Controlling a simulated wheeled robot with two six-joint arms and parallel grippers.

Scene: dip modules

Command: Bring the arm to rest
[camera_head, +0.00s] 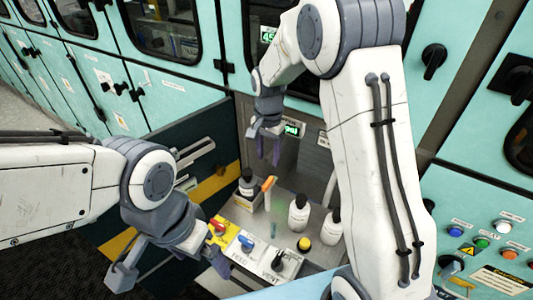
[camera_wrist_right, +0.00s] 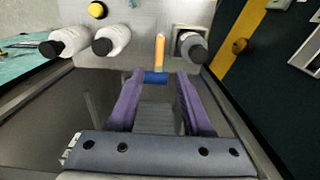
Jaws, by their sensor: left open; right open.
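My left gripper (camera_head: 172,268) is open at the lower left, in front of the control panel with the switches. My right gripper (camera_head: 267,150) hangs inside the cabinet bay above the shelf, open. In the right wrist view its two purple fingers (camera_wrist_right: 158,100) stand apart. A blue piece (camera_wrist_right: 155,77) shows between the fingertips, below an orange-ended stick (camera_wrist_right: 160,50); I cannot tell whether the fingers touch it. In the head view the orange-ended stick (camera_head: 268,184) stands on the shelf below the right gripper.
A yellow button (camera_head: 304,243), red knob (camera_head: 218,226) and blue knob (camera_head: 246,243) are nearby. A dark open door (camera_head: 160,150) lies left; teal cabinets (camera_head: 160,95) surround the bay.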

